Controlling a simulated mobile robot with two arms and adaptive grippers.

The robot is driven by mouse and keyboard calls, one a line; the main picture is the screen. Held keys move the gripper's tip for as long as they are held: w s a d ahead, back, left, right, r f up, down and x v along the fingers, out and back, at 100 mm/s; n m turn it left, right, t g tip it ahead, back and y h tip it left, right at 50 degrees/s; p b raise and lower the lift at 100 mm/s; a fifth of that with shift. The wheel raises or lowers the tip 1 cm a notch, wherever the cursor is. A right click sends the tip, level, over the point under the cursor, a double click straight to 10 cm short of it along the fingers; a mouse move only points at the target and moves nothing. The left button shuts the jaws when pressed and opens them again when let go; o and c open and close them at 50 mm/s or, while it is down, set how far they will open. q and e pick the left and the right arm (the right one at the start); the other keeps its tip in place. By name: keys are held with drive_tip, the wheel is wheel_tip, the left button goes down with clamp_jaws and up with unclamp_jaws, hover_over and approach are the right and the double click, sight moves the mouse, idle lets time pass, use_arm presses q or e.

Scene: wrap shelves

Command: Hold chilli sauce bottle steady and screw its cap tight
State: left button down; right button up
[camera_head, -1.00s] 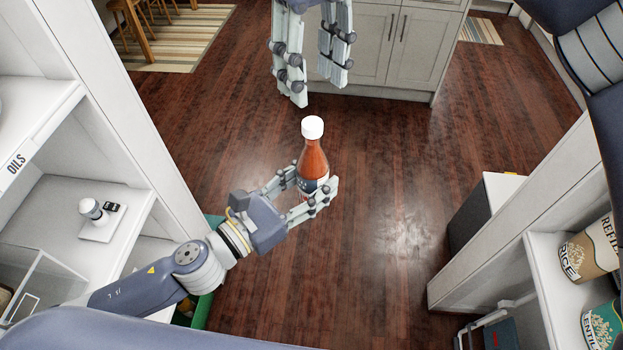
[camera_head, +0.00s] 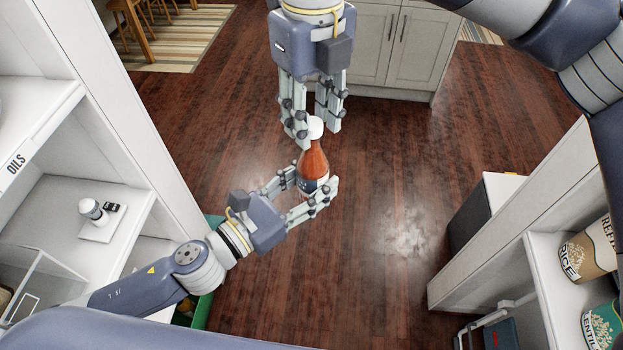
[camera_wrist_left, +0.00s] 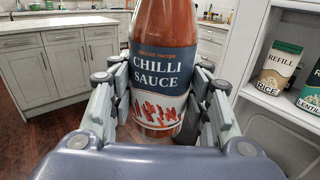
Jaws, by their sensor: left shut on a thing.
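The chilli sauce bottle (camera_head: 313,163) is red-orange with a dark label and stands upright in mid-air above the floor. My left gripper (camera_head: 309,198) is shut around its lower body; the left wrist view shows the label of the bottle (camera_wrist_left: 162,72) between the fingers (camera_wrist_left: 158,115). The white cap (camera_head: 316,127) sits on top of the bottle. My right gripper (camera_head: 312,128) points down from above, its fingers on either side of the cap. The fingers look parted, with the cap partly hidden behind one; contact cannot be told.
A white shelf unit (camera_head: 130,150) stands at left, with a small item on a scale (camera_head: 98,218). Another shelf (camera_head: 545,290) at right holds a rice container (camera_head: 590,250) and a lentil container (camera_head: 603,325). A grey cabinet (camera_head: 385,45) stands behind. The floor around the bottle is clear.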

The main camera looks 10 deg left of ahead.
clamp_jaws()
